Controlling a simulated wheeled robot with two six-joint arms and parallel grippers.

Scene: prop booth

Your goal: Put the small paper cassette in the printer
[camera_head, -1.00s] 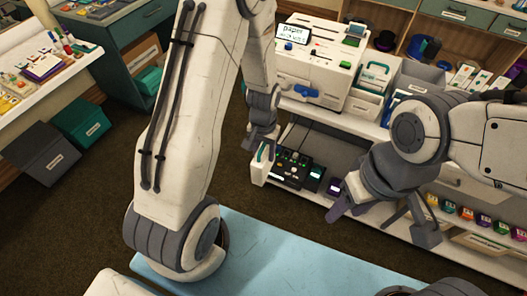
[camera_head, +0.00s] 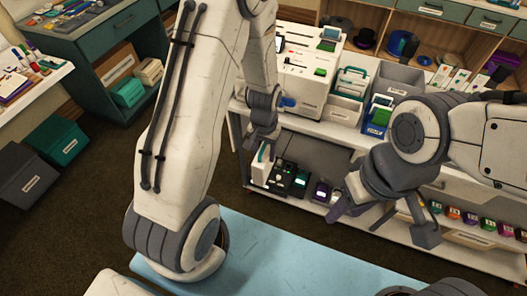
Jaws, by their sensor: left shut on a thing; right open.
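The printer (camera_head: 308,78) is a white machine on top of the white shelf unit, with green parts on top. Its screen edge is partly hidden by my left arm. My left gripper (camera_head: 262,143) points down in front of the shelf unit, below and left of the printer. It is shut on a small white cassette (camera_head: 260,172) with a green handle, which hangs just under the fingers. My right gripper (camera_head: 383,216) is open and empty, in front of the shelf unit's lower part.
White holders with green handles (camera_head: 347,97) and a grey bin (camera_head: 398,82) stand right of the printer. Black devices (camera_head: 290,180) sit on the lower shelf close to the held cassette. A blue mat (camera_head: 270,250) lies in front.

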